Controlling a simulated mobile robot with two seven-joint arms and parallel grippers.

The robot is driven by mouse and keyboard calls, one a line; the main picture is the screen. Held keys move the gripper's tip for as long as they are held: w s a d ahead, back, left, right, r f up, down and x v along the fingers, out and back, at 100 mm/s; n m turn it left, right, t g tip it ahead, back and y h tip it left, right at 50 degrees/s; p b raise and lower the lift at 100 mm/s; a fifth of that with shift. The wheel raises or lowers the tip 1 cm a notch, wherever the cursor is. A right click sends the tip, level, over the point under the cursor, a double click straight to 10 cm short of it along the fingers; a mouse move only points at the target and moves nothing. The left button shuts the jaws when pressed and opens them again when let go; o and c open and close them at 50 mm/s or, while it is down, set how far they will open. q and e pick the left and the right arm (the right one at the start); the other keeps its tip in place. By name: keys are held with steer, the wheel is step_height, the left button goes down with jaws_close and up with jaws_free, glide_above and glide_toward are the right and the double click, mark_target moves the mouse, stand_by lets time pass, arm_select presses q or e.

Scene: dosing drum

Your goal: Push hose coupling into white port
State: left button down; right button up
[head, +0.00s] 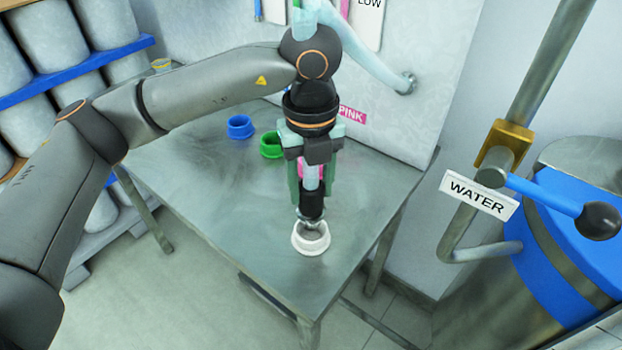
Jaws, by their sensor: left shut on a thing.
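The white port (311,246) is a short white ring standing on the metal table near its front corner. My left gripper (312,190) points down above it and is shut on the hose coupling (312,205), a dark cylinder with a metal lower end. The coupling's metal tip is at the port's opening; I cannot tell how deep it sits. A pale hose with a pink part shows between the fingers above the coupling. My right gripper is not in view.
A green port (271,146) and a blue port (240,127) stand farther back on the metal table (190,170). A panel with a PINK label (351,115) rises behind. At right are a WATER sign (478,195), a blue-handled valve (545,192) and a blue-and-metal drum (570,260).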

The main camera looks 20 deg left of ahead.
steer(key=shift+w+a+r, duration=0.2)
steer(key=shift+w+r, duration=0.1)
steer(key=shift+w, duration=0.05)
arm_select(q)
steer(key=shift+f, duration=0.1)
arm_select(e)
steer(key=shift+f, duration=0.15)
arm_select(q)
steer(key=shift+f, duration=0.15)
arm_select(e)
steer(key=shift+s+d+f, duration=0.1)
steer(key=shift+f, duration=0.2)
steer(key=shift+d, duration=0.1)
arm_select(q)
steer(key=shift+b, duration=0.35)
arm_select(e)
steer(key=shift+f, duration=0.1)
arm_select(q)
steer(key=shift+f, duration=0.2)
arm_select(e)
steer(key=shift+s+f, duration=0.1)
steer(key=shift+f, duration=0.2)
